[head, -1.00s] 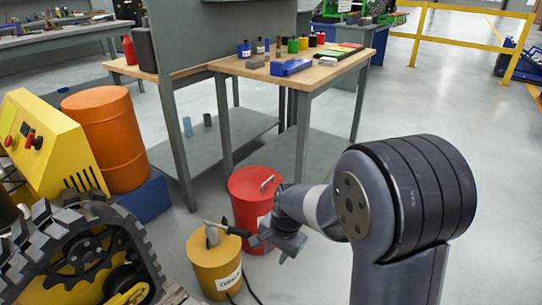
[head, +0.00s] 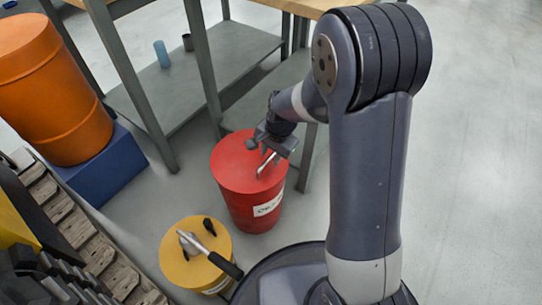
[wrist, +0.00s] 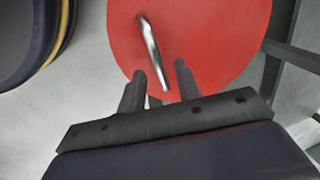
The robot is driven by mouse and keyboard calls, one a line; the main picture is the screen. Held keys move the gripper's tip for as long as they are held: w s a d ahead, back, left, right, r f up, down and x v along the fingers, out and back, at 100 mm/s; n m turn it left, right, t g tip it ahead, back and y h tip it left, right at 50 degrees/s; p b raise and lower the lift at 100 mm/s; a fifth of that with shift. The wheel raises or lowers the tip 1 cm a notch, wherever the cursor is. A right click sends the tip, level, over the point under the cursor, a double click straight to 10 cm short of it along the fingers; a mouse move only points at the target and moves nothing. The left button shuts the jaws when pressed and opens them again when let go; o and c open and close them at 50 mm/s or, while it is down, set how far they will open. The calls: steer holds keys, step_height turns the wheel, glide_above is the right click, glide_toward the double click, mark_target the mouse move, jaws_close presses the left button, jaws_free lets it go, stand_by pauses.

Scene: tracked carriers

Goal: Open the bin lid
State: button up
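The red bin (head: 250,205) stands on the floor with its red lid (head: 228,160) on and level. A bent metal handle (head: 266,165) rises from the lid. My gripper (head: 262,148) is over the far right part of the lid. In the wrist view, my gripper's fingers (wrist: 159,70) are apart, and the handle (wrist: 148,40) runs between and beyond them over the red lid (wrist: 215,40). The fingers are not closed on the handle. Whether they touch it or the lid cannot be told.
A yellow can (head: 185,262) with a black-handled tool (head: 215,257) on top stands close in front of the bin. A grey bench (head: 215,55) with a low shelf is behind. An orange drum (head: 50,95) on a blue base (head: 105,170) is at left. Open floor (head: 470,190) lies right.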

steer(key=shift+f, duration=0.2)
jaws_close()
stand_by(0.3)
